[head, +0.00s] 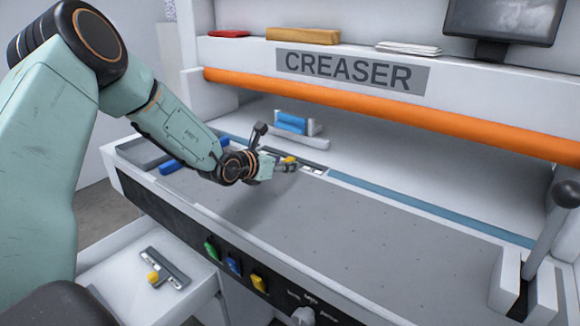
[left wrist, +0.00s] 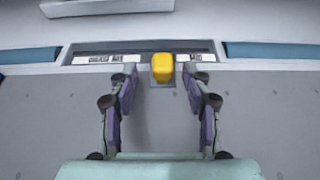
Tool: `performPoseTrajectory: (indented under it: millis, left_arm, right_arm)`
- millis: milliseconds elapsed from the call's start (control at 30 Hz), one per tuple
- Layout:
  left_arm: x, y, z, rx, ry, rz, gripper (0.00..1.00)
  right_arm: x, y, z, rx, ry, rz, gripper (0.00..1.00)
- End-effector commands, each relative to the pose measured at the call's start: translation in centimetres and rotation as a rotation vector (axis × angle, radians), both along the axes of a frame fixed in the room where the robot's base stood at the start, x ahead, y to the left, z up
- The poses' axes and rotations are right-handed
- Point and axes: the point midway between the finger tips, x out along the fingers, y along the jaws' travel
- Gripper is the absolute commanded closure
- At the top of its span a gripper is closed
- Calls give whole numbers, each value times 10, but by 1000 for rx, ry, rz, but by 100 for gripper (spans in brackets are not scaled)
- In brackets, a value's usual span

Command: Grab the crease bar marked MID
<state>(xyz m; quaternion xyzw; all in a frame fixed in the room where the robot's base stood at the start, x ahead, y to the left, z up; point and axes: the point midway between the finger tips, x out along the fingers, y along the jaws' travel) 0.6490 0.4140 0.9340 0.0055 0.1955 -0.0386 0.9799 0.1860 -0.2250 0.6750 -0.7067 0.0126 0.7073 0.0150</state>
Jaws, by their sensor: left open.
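A crease bar (head: 315,168) with a yellow knob (head: 289,159) lies in the machine's slot at the back of the grey bed. It also shows in the left wrist view (left wrist: 104,59), with its yellow knob (left wrist: 162,67) upright; the lettering is too small to read. My left gripper (head: 284,168) is at this knob. In the left wrist view my left gripper (left wrist: 160,80) is open, with the knob between and slightly beyond its fingertips. A second bar with a yellow knob (head: 154,278) lies on the white lower shelf; its marking is unreadable. My right gripper is not in view.
The creaser's orange bar (head: 400,109) spans above the bed (head: 380,215). A blue object (head: 292,122) stands behind the slot, and a lever (head: 552,225) rises at the right. Green, blue and yellow tabs (head: 234,264) line the front panel. The bed's right side is clear.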

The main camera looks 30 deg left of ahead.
Motion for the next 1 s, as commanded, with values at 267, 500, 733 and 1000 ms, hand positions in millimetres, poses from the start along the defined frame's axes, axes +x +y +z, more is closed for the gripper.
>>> performPoseTrajectory:
  millis: [267, 500, 733, 1000]
  left_arm:
    - [20, -2, -7, 1, 0, -2, 51]
    - [21, -2, -7, 0, 0, 0, 56]
    - [20, -2, -7, 0, 0, 0, 76]
    - [20, -2, -7, 0, 0, 0, 98]
  right_arm:
    - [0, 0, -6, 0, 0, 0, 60]
    - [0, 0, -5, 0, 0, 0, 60]
    - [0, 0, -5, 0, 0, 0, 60]
    - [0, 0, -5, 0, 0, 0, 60]
